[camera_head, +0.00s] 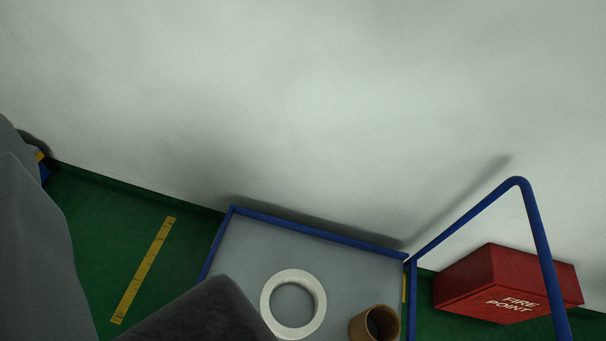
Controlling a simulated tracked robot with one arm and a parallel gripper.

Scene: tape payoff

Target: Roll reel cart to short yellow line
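The reel cart has a grey deck (250,250) with a blue rim and a tall blue handle (466,218) at its right. It stands by the pale wall, its near part cut off by the picture's lower edge. A white ring-shaped reel (318,305) and a brown hollow roll (359,327) are on the deck. The short yellow line (143,270) lies on the green floor, left of the cart and apart from it. A dark grey shape (210,315), perhaps part of my gripper, covers the cart's lower left corner. No fingertips can be made out.
A red fire point box (468,283) is by the wall, behind the handle. A large grey shape (35,250) fills the left edge, with a blue and yellow piece (42,168) beside it. Green floor (85,215) is bare around the yellow line.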

